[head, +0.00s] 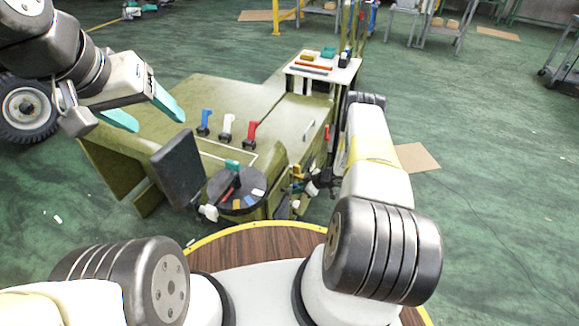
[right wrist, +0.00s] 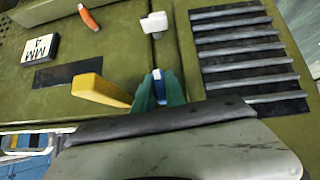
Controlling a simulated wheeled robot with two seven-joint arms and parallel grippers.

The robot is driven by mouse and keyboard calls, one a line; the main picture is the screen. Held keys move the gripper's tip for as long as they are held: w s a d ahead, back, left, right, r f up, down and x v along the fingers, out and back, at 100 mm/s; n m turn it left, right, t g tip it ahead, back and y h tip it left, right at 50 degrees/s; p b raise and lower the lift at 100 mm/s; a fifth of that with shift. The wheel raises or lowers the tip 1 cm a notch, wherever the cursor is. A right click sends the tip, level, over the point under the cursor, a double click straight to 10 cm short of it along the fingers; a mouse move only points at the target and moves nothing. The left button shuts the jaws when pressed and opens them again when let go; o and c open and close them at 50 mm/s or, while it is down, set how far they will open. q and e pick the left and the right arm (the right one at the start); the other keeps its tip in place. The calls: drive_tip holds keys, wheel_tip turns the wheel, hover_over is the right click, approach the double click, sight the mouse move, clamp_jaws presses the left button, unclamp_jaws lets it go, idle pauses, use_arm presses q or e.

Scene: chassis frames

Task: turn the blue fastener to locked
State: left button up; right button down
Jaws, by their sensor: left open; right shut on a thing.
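My left gripper (head: 160,121) is open and empty, raised over the left part of the olive chassis (head: 185,100).
A yellow handle (right wrist: 101,90) lies close left of my right gripper. A white knob (right wrist: 154,23), an orange handle (right wrist: 89,17) and a ribbed black panel (right wrist: 245,55) are near. Blue (head: 204,122), white (head: 226,126) and red (head: 250,132) handled pieces stand on the chassis.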

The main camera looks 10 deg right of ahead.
drive_tip(key=shift+a+r+g+y, duration=0.1)
drive_tip(key=shift+g+y, duration=0.2)
idle(0.4)
drive_tip(key=c, duration=1.4)
unclamp_jaws()
drive_tip(key=v, duration=0.7)
drive_tip(key=shift+d+r, duration=0.25)
drive_tip(key=shift+s, duration=0.1)
